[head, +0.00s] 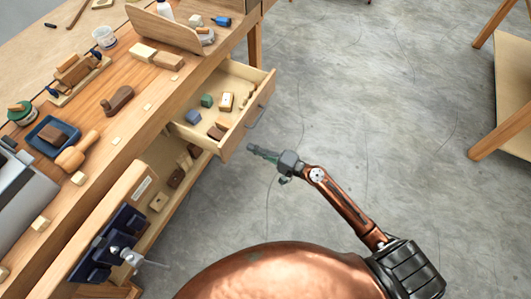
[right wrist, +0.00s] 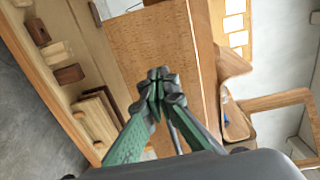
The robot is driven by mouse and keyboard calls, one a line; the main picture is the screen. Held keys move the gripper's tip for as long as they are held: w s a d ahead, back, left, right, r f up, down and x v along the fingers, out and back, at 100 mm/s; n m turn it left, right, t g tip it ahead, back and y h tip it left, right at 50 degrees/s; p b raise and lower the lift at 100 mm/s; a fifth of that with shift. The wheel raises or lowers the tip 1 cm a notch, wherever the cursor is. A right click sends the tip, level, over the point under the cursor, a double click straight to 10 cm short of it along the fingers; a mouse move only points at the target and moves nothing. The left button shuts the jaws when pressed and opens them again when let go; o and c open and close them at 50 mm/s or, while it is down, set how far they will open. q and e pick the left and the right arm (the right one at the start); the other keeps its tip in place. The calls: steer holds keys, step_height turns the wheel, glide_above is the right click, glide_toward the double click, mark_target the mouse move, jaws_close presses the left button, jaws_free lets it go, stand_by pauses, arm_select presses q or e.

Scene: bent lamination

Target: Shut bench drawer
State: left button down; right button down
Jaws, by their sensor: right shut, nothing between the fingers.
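The bench drawer (head: 248,124) is pulled out from the bench's right side in the head view. It holds several small blocks, and a grey bar handle (head: 256,118) is on its outer face. My right gripper (head: 250,148) is shut and empty, just off the near end of the drawer front, over the floor. In the right wrist view its closed fingertips (right wrist: 158,76) point at a wooden panel (right wrist: 150,40); I cannot tell whether they touch it. My left gripper is out of view.
The wooden bench (head: 130,125) carries blocks, a mallet (head: 76,152), a blue tray (head: 40,138) and a holder with a bottle. A lower shelf (head: 160,200) with several blocks sits beneath the drawer. The grey floor (head: 370,90) right of the drawer is clear. Another wooden table stands far right.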

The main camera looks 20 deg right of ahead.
mark_target(234, 140)
steer(key=x, duration=0.5)
steer(key=shift+w+a, duration=0.15)
steer(key=shift+w, duration=0.15)
